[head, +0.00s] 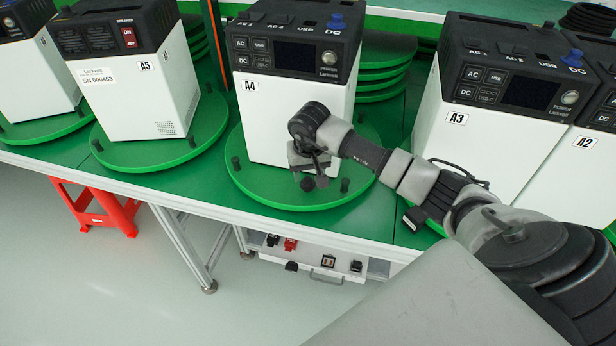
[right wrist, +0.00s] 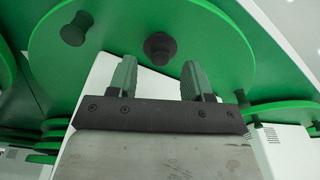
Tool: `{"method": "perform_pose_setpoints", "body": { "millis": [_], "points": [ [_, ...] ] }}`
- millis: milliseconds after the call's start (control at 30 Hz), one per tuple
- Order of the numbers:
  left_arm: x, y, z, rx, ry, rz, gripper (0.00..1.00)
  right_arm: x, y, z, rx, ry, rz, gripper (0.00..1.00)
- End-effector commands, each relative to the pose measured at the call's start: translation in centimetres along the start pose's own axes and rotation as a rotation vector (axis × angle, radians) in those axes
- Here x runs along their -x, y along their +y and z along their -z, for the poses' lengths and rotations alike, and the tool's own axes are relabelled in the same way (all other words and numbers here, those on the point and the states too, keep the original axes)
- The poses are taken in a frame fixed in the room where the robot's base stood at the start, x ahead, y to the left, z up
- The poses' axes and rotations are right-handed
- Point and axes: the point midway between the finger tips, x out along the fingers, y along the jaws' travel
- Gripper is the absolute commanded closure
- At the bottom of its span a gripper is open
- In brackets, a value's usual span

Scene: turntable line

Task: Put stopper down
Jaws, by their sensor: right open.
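The green turntable (head: 275,193) under the white and black unit A4 (head: 290,90) carries black stoppers near its rim. One black stopper (head: 308,184) stands at the front, right below my right gripper (head: 312,168). In the right wrist view this stopper (right wrist: 160,48) shows between the two spread fingertips (right wrist: 160,75), with a gap on each side. My right gripper is open and holds nothing. Another stopper (head: 345,186) stands just to the right, and one more (head: 236,163) is at the left rim. My left gripper is out of view.
Unit A5 (head: 140,100) stands on its own turntable at left. Unit A3 (head: 470,150) stands at right, partly behind my right arm. The green table's front edge runs close below the turntables. A red stool (head: 98,208) is under the table.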

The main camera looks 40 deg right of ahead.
Motion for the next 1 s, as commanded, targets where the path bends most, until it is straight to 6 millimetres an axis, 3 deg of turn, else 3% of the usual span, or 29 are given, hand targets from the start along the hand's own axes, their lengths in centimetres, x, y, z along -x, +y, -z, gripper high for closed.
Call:
{"method": "perform_pose_setpoints", "body": {
  "millis": [200,400,600,1000],
  "points": [
    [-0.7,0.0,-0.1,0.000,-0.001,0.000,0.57,5.0,0.0,0.1,0.001,0.007,0.001,0.50],
    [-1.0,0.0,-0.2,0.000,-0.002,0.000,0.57,8.1,0.0,0.1,0.000,0.003,0.001,0.50],
    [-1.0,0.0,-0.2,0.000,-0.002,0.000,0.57,9.2,0.0,0.0,-0.001,0.000,0.000,0.50],
    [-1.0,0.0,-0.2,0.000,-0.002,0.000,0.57,9.2,0.0,0.0,-0.001,0.000,0.000,0.50]
  ]
}}
